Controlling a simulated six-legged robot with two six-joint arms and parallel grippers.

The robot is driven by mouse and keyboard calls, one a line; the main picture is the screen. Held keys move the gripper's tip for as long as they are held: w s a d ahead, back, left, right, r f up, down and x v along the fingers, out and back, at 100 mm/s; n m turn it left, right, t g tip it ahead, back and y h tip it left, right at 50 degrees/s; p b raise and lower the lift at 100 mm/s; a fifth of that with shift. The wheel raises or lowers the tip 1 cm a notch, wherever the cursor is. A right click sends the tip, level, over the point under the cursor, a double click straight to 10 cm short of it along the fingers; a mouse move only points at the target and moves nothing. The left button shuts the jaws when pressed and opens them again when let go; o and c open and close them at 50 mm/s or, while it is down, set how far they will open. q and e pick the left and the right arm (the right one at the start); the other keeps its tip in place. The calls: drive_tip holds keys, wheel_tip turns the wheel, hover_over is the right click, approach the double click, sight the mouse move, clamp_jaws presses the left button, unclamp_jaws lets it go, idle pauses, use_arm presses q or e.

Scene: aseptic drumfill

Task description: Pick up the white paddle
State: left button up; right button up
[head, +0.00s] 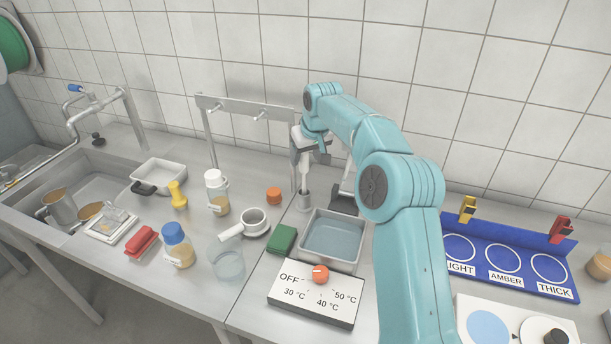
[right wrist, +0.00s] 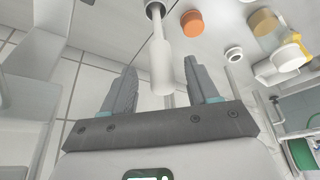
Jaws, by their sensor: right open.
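The white paddle (head: 305,176) stands upright in a small grey holder (head: 303,201) on the steel counter, in front of the rack. Its upper part is partly hidden by my right gripper (head: 309,150) in the head view. In the right wrist view the white paddle (right wrist: 161,62) shows between the two open fingers of my right gripper (right wrist: 160,68). I cannot tell whether either finger touches it. My left gripper is not in view.
A water bath (head: 333,238) with a temperature dial box (head: 316,292) stands in front of the holder. An orange cap (head: 274,196), a white strainer cup (head: 254,221) and a green sponge (head: 282,239) are close by. A steel rack (head: 246,106) stands behind.

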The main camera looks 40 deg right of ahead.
sight(303, 162)
drive_tip(key=x, duration=0.4)
drive_tip(key=shift+w, duration=0.3)
drive_tip(key=shift+s+r, duration=0.1)
drive_tip(key=shift+s, duration=0.25)
drive_tip(key=shift+w+a, duration=0.1)
drive_tip(key=shift+w, duration=0.25)
drive_tip(key=c, duration=1)
drive_tip(key=shift+s, duration=0.15)
drive_tip(key=shift+c, duration=0.3)
